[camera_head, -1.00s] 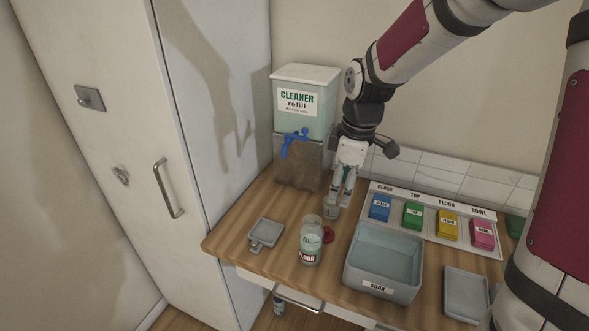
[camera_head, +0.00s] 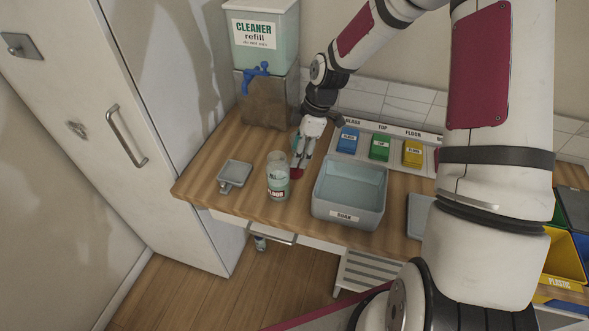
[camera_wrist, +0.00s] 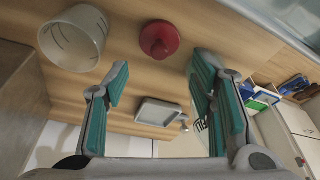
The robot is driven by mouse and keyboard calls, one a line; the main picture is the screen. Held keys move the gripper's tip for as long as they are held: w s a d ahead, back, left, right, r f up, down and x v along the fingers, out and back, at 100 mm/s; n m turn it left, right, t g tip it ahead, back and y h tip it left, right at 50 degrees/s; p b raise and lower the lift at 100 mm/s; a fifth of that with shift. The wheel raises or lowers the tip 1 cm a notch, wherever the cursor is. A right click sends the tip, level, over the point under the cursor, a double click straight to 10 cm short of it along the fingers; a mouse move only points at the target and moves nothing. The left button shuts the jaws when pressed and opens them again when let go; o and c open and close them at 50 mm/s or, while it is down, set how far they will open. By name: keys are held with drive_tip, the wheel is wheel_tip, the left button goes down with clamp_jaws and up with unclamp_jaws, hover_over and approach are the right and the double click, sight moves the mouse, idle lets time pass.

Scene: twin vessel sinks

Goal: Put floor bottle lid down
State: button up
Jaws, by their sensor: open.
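The red lid (camera_head: 297,173) lies on the wooden counter just right of the bottle. In the wrist view the lid (camera_wrist: 159,40) shows as a round red disc with a raised middle, ahead of the fingertips and apart from them. My gripper (camera_head: 301,160) points down close above the lid, partly covering it. In the wrist view the gripper (camera_wrist: 158,75) is open, with nothing between its teal pads. The clear floor bottle (camera_head: 278,177) stands upright and uncapped, with greenish contents. Part of its lettered label (camera_wrist: 201,125) shows behind the right finger.
A clear cup (camera_wrist: 73,38) stands near the lid. A small grey tray (camera_head: 234,173) is left of the bottle. The soak basin (camera_head: 349,193) stands close on the right. The cleaner dispenser (camera_head: 262,60) and coloured blocks (camera_head: 380,147) are behind. The counter's front edge is near.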

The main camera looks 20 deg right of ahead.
sight(294, 169)
drive_tip(key=shift+d+p+x, duration=0.15)
drive_tip(key=shift+x, duration=1.3)
drive_tip(key=shift+d+p+x, duration=0.1)
drive_tip(key=shift+p+x, duration=0.05)
drive_tip(key=shift+x, duration=1.35)
drive_tip(key=shift+c, duration=0.6)
drive_tip(key=c, duration=0.4)
